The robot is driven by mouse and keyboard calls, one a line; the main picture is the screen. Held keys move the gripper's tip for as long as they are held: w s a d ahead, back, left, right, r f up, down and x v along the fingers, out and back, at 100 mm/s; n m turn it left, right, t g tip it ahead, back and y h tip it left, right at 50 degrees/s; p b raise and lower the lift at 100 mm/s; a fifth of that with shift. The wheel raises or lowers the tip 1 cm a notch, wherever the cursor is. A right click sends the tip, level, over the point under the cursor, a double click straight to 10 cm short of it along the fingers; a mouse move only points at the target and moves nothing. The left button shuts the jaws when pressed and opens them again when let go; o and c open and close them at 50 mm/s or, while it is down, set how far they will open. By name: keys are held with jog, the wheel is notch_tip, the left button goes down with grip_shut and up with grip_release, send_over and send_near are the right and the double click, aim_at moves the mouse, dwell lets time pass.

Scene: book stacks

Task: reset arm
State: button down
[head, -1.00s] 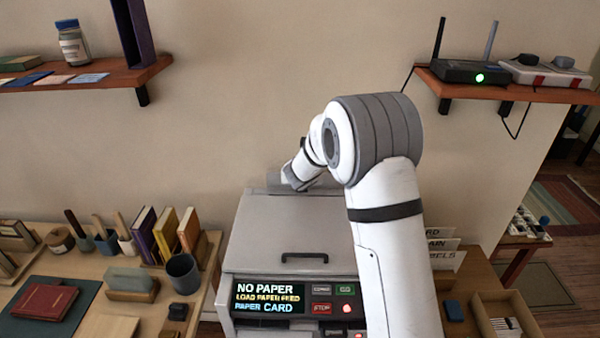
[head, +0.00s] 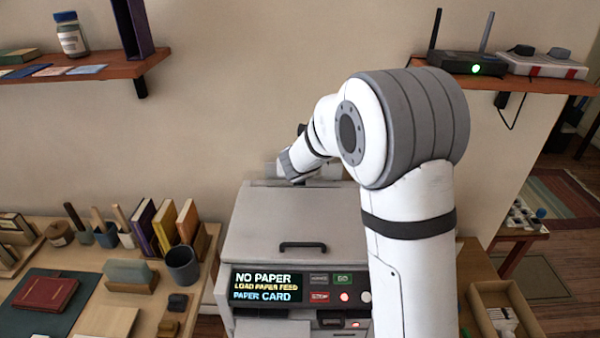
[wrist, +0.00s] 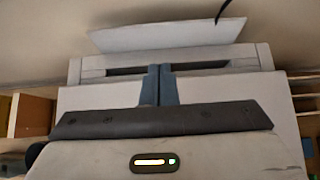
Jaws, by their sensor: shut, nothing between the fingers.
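My gripper (wrist: 159,72) shows in the wrist view with its two dark fingers pressed together and nothing between them. In the head view my arm reaches over the back of the machine, and its fingers cannot be made out there. The grey printer-like machine (head: 290,222) stands below the arm. Its display (head: 266,287) reads "NO PAPER, LOAD PAPER FEED, PAPER CARD". In the wrist view the fingers overlap the machine's rear slot (wrist: 205,67), and a pale upright panel (wrist: 165,36) stands behind it. I cannot tell whether the fingers touch the machine.
A desk at left holds upright books (head: 165,222), a dark cup (head: 182,265) and a red book (head: 45,292). A shelf at upper right carries a router (head: 467,63). A jar (head: 70,35) stands on the upper-left shelf. An open box (head: 505,310) sits at lower right.

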jog(key=s+r+n+g+y, duration=0.1)
jog(key=s+r+n+y, duration=0.1)
jog(key=s+r+n, duration=0.6)
jog(key=s+r+n+g+y, duration=0.1)
jog(key=s+r+n+y, duration=0.2)
jog(key=s+n, duration=0.85)
jog(key=s+d+f+n+g+h, duration=0.2)
jog(key=s+d+n, duration=0.3)
jog(key=s+n, duration=0.3)
jog(key=s+d+f+n+g+h, duration=0.2)
jog(key=s+d+n, duration=0.3)
jog(key=s+n, duration=0.4)
jog(key=shift+s+d+g+b, duration=0.3)
jog(key=shift+s+d, duration=0.1)
jog(key=shift+s, duration=0.45)
